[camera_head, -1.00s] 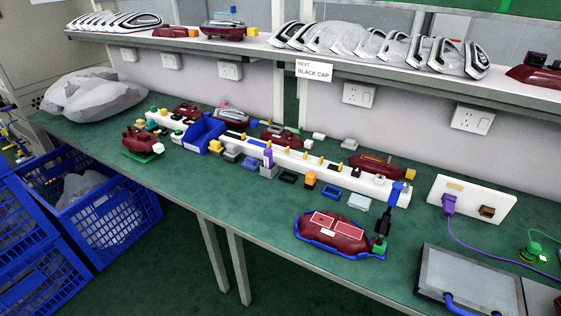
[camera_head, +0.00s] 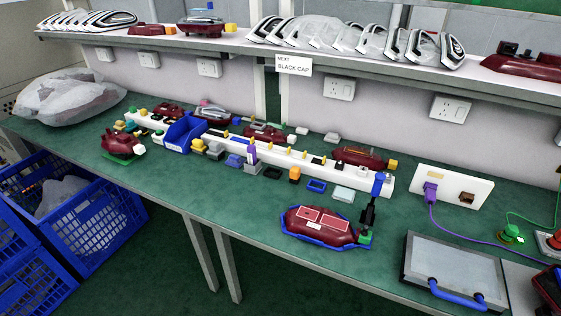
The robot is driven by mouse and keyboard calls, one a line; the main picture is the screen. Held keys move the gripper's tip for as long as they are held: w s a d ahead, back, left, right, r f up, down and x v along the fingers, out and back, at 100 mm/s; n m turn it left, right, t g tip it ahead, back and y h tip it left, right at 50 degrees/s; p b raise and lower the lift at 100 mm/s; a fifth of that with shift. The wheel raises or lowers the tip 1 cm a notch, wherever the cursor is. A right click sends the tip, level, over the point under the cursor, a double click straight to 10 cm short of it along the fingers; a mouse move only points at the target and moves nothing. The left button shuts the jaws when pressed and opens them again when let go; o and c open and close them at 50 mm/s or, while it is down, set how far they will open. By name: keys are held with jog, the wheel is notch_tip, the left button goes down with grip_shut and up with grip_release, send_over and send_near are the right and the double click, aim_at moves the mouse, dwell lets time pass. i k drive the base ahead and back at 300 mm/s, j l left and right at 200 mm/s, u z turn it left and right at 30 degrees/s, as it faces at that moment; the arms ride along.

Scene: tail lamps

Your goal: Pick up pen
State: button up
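I cannot make out a pen for certain. A slim purple upright piece (camera_head: 251,156) stands at the front of the white strip. A black upright piece with a blue top (camera_head: 372,200) stands at the right end of a dark red tail lamp in a blue holder (camera_head: 318,226). I cannot tell whether either is a pen. My gripper is not in view.
The green bench (camera_head: 233,195) has a clear front strip. A white strip (camera_head: 300,163) carries small coloured parts. Blue crates (camera_head: 85,222) sit on the floor at left.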

aim_at(251, 149)
jog(key=i+j+u, duration=0.2)
jog(key=i+u, duration=0.15)
jog(key=i, duration=0.35)
jog(key=i+u, duration=0.4)
jog(key=i, duration=0.3)
